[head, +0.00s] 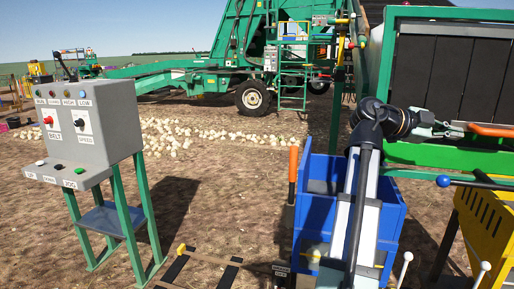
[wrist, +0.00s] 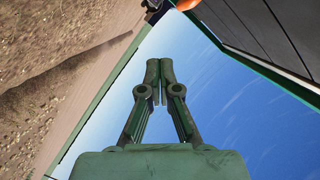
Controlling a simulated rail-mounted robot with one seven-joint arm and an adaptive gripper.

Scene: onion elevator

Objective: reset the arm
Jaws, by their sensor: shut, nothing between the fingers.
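My gripper shows in the wrist view (wrist: 160,66) with its two fingers together and nothing between them. It points at open sky, with brown ground to the left and a dark panel to the right. In the head view my arm rises in front of the blue bin (head: 393,215) and bends right at a dark joint. The arm's end reaches toward the green-framed machine (head: 440,156) at the right. An orange handle (head: 490,130) shows beside the arm's end. I cannot tell whether they touch.
A grey control box (head: 90,125) on green legs stands at the left. A green elevator machine (head: 250,60) stands behind, with onions (head: 215,133) scattered on the soil. A yellow rack (head: 485,230) is at the lower right. An orange-handled lever (head: 293,165) stands left of the bin.

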